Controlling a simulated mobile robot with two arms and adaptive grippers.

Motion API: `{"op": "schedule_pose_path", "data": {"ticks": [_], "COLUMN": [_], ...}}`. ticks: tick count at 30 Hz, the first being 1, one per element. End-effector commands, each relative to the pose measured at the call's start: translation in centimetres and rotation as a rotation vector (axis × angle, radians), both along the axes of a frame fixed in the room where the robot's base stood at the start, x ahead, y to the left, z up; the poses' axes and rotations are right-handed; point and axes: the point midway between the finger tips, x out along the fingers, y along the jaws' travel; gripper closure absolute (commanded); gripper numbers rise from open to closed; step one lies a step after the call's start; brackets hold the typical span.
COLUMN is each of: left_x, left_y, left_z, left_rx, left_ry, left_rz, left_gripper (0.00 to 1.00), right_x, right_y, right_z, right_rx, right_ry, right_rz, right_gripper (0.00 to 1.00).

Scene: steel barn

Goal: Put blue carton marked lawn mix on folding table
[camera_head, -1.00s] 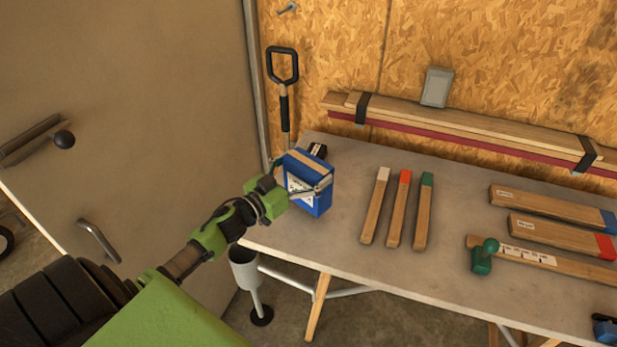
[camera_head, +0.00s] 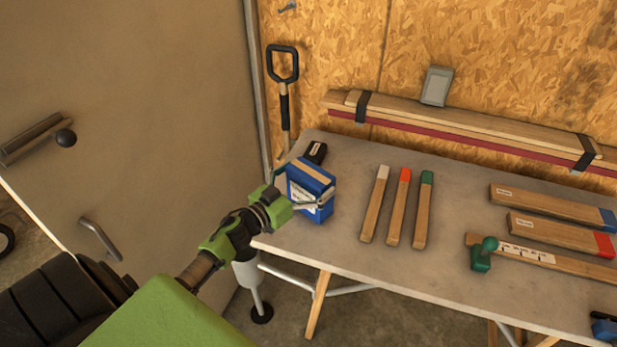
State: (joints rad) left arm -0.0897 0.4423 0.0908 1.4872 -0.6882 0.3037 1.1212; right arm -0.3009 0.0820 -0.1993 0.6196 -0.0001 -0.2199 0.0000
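The blue carton (camera_head: 312,177) has a tan band on top and a white label on its front; the print is too small to read. It is at the left end of the grey folding table (camera_head: 345,240), upright, at or very near the tabletop. My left gripper (camera_head: 307,198) reaches in from the left with its fingers on both sides of the carton, one across the labelled front, and appears shut on it. The far finger is mostly hidden. My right gripper is not in view.
A small black object (camera_head: 316,152) lies behind the carton. Several wooden sticks with coloured ends (camera_head: 397,215) lie to the right, with a green-knobbed tool (camera_head: 482,258) near longer boards. A spade handle (camera_head: 283,85) leans at the wall. Bare tabletop lies between carton and sticks.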

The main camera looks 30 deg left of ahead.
Motion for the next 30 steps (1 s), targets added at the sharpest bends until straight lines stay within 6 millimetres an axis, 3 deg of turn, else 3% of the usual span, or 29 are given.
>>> {"op": "schedule_pose_path", "data": {"ticks": [7,21,30], "left_x": [-1.0,-9.3,-11.8], "left_y": [0.2,1.5,1.9], "left_z": [0.0,-0.1,0.1], "left_rx": [0.000,0.001,-0.001], "left_ry": [0.002,0.003,0.000], "left_rz": [0.000,0.000,0.000], "left_gripper": [0.00,0.00,0.00], "right_x": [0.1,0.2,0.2], "right_y": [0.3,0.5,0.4], "right_z": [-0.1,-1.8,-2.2], "right_rx": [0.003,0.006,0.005], "right_ry": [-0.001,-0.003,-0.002], "right_rz": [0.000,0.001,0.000], "right_gripper": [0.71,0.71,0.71]}}
